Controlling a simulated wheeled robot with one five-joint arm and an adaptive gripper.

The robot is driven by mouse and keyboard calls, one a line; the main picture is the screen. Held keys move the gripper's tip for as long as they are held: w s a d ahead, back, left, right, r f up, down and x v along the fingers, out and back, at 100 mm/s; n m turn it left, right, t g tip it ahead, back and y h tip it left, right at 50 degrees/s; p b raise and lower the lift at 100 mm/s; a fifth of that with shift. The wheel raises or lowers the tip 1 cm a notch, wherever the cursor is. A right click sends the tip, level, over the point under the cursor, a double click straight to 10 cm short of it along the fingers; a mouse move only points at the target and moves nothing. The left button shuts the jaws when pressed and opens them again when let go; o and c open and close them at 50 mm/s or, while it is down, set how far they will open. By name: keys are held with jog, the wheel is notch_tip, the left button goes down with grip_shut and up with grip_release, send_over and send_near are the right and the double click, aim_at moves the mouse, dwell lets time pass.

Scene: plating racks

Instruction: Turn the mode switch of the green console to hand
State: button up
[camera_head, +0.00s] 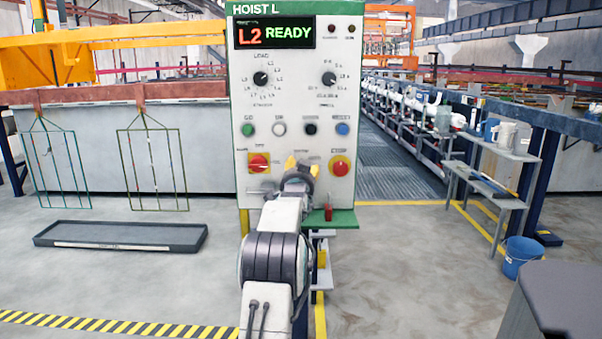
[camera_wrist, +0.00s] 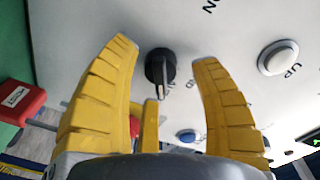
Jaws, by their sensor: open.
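The console (camera_head: 297,104) is a pale panel with a green top band reading HOIST L and a display reading L2 READY. My gripper (camera_head: 301,167) is at its lower middle with yellow fingers towards the panel. In the wrist view my gripper (camera_wrist: 166,56) is open, and a black knob (camera_wrist: 160,66) with a pale pointer line lies between the fingertips, with gaps on both sides. The pointer faces down in that picture. In the head view my gripper covers this knob. Its position labels cannot be read, so its setting cannot be told.
Red switches on yellow plates sit left (camera_head: 259,163) and right (camera_head: 340,166) of my gripper. A white button (camera_wrist: 279,57) and a blue button (camera_wrist: 187,135) are near the knob. A red block (camera_head: 328,212) stands on the green ledge (camera_head: 345,221). A tray (camera_head: 120,237) lies left.

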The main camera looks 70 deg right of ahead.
jog(key=shift+w+d, duration=0.15)
jog(key=shift+d, duration=0.55)
jog(key=shift+c, duration=0.3)
jog(key=c, duration=1.1)
